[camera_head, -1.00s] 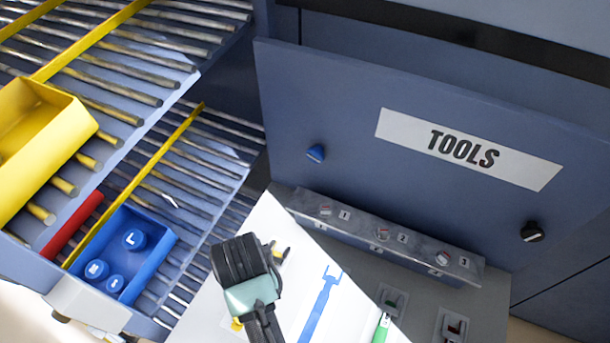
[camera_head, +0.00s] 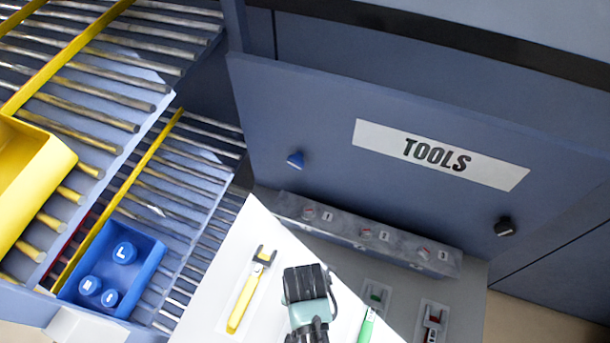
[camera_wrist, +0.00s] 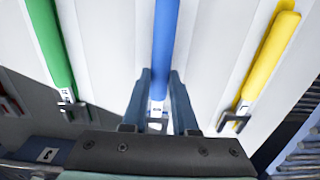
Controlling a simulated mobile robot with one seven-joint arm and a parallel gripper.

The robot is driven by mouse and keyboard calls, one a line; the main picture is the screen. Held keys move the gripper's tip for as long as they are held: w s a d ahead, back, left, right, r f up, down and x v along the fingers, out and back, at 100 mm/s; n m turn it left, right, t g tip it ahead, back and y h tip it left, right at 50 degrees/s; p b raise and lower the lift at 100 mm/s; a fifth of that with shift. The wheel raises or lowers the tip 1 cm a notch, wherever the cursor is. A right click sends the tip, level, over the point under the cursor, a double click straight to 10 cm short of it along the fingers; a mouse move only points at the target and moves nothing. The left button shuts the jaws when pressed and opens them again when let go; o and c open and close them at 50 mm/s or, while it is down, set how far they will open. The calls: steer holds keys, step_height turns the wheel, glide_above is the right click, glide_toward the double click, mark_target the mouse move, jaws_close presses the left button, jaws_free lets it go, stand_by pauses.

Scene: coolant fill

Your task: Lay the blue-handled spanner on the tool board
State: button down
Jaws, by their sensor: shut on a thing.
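My gripper (camera_head: 312,290) is over the white tool board (camera_head: 210,275), between the yellow-handled and green-handled spanners. In the wrist view its fingers (camera_wrist: 160,78) are shut on the blue-handled spanner (camera_wrist: 166,40). The blue handle runs up the picture and its pale grey head shows between the fingers. The spanner lines up roughly with its neighbours. In the head view my gripper hides it. I cannot tell whether it touches the board.
The yellow-handled spanner (camera_head: 244,297) and green-handled spanner (camera_head: 367,327) lie on the board on either side. A grey numbered block (camera_head: 345,231) and the blue TOOLS panel (camera_head: 330,95) stand behind. A roller rack with a blue bin (camera_head: 147,285) is at the left.

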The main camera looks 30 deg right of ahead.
steer(key=shift+f, duration=0.45)
steer(key=shift+f, duration=0.1)
steer(key=c, duration=0.7)
jaws_free()
step_height(320, 180, up, 12)
steer(key=shift+r+b, duration=0.15)
steer(key=shift+b, duration=0.15)
